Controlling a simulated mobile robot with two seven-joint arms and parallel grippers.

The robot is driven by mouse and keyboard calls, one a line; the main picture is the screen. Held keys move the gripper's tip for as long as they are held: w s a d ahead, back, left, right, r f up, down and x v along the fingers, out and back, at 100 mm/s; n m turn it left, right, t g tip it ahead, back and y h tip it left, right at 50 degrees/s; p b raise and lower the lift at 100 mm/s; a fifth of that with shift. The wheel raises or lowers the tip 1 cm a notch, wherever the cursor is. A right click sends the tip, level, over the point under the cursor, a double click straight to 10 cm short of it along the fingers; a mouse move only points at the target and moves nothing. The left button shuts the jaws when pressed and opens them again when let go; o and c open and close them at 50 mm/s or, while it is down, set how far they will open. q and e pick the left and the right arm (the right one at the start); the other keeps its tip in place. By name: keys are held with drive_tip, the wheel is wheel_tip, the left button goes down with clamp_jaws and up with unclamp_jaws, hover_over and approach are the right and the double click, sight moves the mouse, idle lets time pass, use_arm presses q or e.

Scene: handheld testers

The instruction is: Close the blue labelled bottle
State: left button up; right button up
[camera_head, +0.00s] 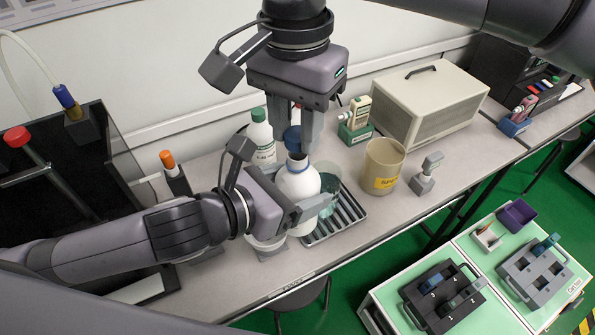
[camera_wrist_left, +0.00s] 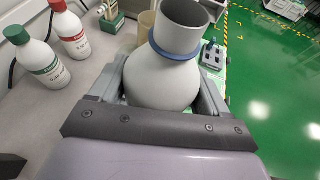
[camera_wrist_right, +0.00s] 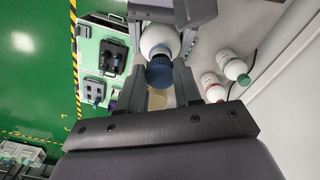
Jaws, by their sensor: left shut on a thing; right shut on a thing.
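The white bottle (camera_head: 298,184) stands upright in the head view, with its label not visible. My left gripper (camera_head: 312,207) is shut around its body; the left wrist view shows the bottle (camera_wrist_left: 163,82) between the fingers. Its grey neck has a blue ring (camera_wrist_left: 174,50) and an open mouth. My right gripper (camera_head: 300,128) comes down from above and is shut on the blue cap (camera_head: 292,139). The cap is just above the neck, apart from it as far as I can tell. In the right wrist view the cap (camera_wrist_right: 160,72) partly overlaps the bottle (camera_wrist_right: 159,40).
A green-capped bottle (camera_head: 261,138) stands behind; a red-capped bottle (camera_wrist_left: 70,34) is beside it. A glass beaker with teal liquid (camera_head: 329,190) and a ridged tray (camera_head: 347,222) are close right of the bottle. A yellow-labelled beaker (camera_head: 383,165) stands farther right.

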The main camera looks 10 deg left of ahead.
drive_tip(key=shift+f, duration=0.1)
idle(0.3)
drive_tip(key=shift+f, duration=0.8)
drive_tip(key=shift+f, duration=0.55)
